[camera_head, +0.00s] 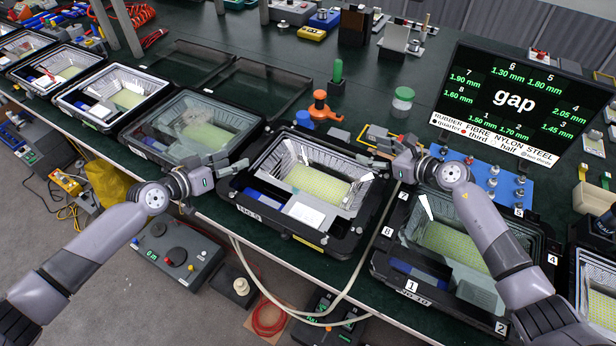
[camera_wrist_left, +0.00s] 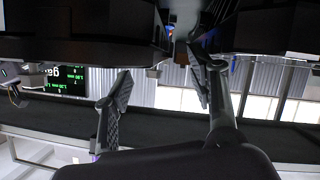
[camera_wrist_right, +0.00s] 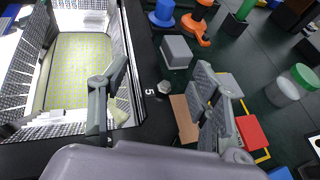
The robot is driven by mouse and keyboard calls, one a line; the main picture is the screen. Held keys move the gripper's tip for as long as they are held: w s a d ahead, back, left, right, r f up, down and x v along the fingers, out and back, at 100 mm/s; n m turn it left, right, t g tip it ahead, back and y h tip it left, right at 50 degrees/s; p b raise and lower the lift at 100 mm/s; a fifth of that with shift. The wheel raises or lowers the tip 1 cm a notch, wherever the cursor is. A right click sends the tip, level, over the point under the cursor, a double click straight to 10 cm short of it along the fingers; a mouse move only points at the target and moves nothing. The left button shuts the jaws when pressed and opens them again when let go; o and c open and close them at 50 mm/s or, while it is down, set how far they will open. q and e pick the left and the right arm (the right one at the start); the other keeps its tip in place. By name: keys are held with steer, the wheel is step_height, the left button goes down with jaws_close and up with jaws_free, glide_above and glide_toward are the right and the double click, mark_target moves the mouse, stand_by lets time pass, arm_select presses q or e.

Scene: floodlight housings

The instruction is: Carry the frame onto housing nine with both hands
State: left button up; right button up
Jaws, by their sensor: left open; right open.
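Housing nine, marked NO 9 (camera_head: 250,211), stands mid-table, with pale reflector walls and a yellow-green panel (camera_head: 318,182). A black frame-like rim (camera_head: 345,241) surrounds it; I cannot tell whether it is a separate frame or fully seated. My left gripper (camera_head: 236,168) is open at its left side. My right gripper (camera_head: 378,158) is open at its upper right. In the right wrist view, the black rim (camera_wrist_right: 147,100), marked 5, passes between the open right fingers (camera_wrist_right: 160,95). In the left wrist view, the open left fingers (camera_wrist_left: 160,95) show beside dark shapes; contact is unclear.
Housing ten (camera_head: 392,262), with numbered labels, stands close on the right. A glass-covered housing (camera_head: 160,150) stands on the left. Two dark, see-through panels (camera_head: 262,88) lie behind. An orange knob (camera_head: 320,108), a green-lidded jar (camera_head: 402,100) and a gap display (camera_head: 515,100) stand at the back.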

steer(key=shift+s+f, duration=0.25)
steer(key=shift+f, duration=0.2)
steer(key=shift+s+f, duration=0.2)
steer(key=shift+f, duration=0.25)
steer(key=shift+s+d+g, duration=0.1)
steer(key=shift+d+g, duration=0.05)
steer(key=shift+g, duration=0.15)
arm_select(q)
steer(key=v, duration=0.2)
steer(key=shift+s+r, duration=0.1)
steer(key=shift+s, duration=0.2)
steer(key=shift+a, duration=0.15)
arm_select(e)
steer(key=r+v, duration=0.1)
steer(key=v, duration=0.6)
steer(key=shift+r, duration=0.4)
steer(key=shift+d, duration=0.1)
